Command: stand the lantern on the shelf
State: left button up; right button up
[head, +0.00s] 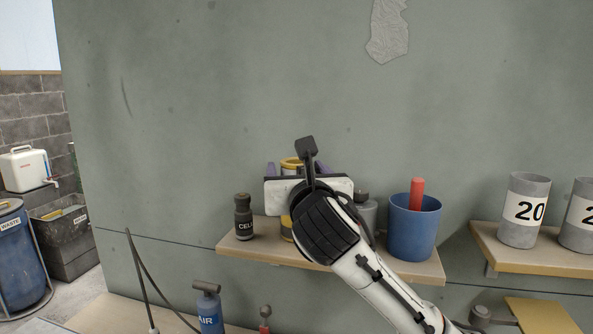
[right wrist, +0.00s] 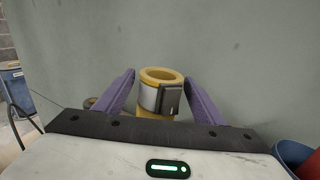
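The lantern, a yellow cylinder with a grey band and a dark box on its side, shows in the right wrist view (right wrist: 160,75). In the head view its yellow top ring (head: 291,163) shows above my right gripper (head: 294,168) and a yellow part of its base below. It is upright and appears to stand on the wooden shelf (head: 405,268), though my gripper hides its middle. The purple fingers of my right gripper (right wrist: 160,97) are on either side of the lantern, apart, with narrow gaps visible. My left gripper is out of view.
On the shelf, a dark bottle (head: 243,217) stands left of the lantern; a grey container (head: 367,212) and a blue cup (head: 412,230) with a red stick stand right. Another shelf (head: 535,255) holds numbered grey cans. A blue air canister (head: 209,312) is below.

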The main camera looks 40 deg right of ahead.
jog(key=shift+s+a+r, duration=0.1)
jog(key=shift+s+r, duration=0.05)
jog(key=b+v, duration=0.4)
jog(key=v, duration=0.7)
jog(key=shift+s, duration=0.35)
jog(key=shift+a, duration=0.15)
